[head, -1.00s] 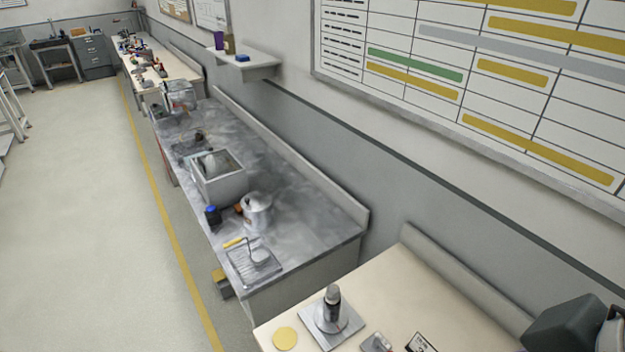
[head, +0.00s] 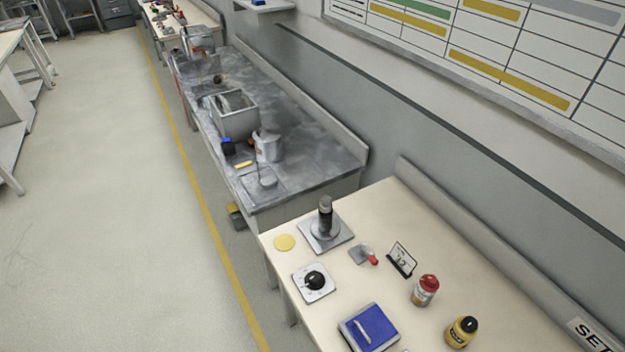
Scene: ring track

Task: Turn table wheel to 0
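A black round knob on a pale square plate (head: 314,282) lies on the cream table (head: 375,225) near its left edge; it looks like the table wheel. Its marks are too small to read, so I cannot tell its setting. A small sign (head: 402,259) with a number that looks like 72 stands to its right on the same table. Neither of my grippers shows in the head view.
The floor at left (head: 110,230) is clear.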

